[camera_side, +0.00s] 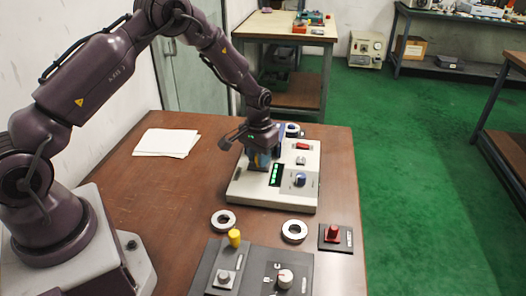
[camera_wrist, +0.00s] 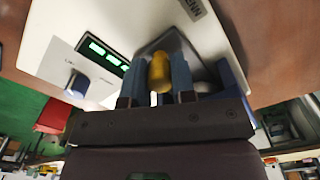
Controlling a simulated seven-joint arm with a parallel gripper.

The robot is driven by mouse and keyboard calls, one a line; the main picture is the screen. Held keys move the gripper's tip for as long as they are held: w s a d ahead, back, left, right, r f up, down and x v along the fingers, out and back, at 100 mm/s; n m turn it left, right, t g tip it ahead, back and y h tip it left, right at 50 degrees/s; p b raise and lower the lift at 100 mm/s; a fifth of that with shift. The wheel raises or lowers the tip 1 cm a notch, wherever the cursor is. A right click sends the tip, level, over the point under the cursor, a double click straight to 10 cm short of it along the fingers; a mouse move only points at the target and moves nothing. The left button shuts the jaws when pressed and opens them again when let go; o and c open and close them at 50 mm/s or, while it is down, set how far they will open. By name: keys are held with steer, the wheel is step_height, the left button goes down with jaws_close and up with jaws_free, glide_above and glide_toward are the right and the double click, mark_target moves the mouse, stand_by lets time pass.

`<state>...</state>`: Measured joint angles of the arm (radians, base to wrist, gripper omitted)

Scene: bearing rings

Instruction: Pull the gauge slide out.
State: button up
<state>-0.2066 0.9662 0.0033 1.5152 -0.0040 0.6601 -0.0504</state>
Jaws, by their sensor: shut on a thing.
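The gauge is a white console (camera_side: 247,190) on the brown table, with a lit green display (camera_side: 276,174) and a blue-capped knob (camera_side: 299,180). In the wrist view, the white console (camera_wrist: 58,47) fills the upper left. My gripper (camera_side: 262,161) is over the console's left side, pointing down. In the wrist view, its blue fingers (camera_wrist: 157,82) are shut on a gold rounded knob (camera_wrist: 160,72), which looks like the gauge slide's handle. The knob stands in front of a grey recessed area on the console. The slide's body and how far it sits out cannot be told.
Two bearing rings (camera_side: 223,221) (camera_side: 294,231) lie in front of the console, and another ring (camera_side: 292,130) is behind it. Papers (camera_side: 166,142) lie at the back left.

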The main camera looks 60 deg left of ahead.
steer(key=shift+s+d, duration=3.5)
steer(key=shift+d, duration=0.05)
steer(key=shift+s+d, duration=0.3)
steer(key=o, duration=0.6)
steer(key=shift+a, duration=0.1)
steer(key=shift+w+r, duration=0.1)
steer(key=shift+a+r, duration=0.1)
steer(key=shift+r, duration=0.55)
step_height(320, 180, up, 6)
steer(key=shift+f, duration=0.25)
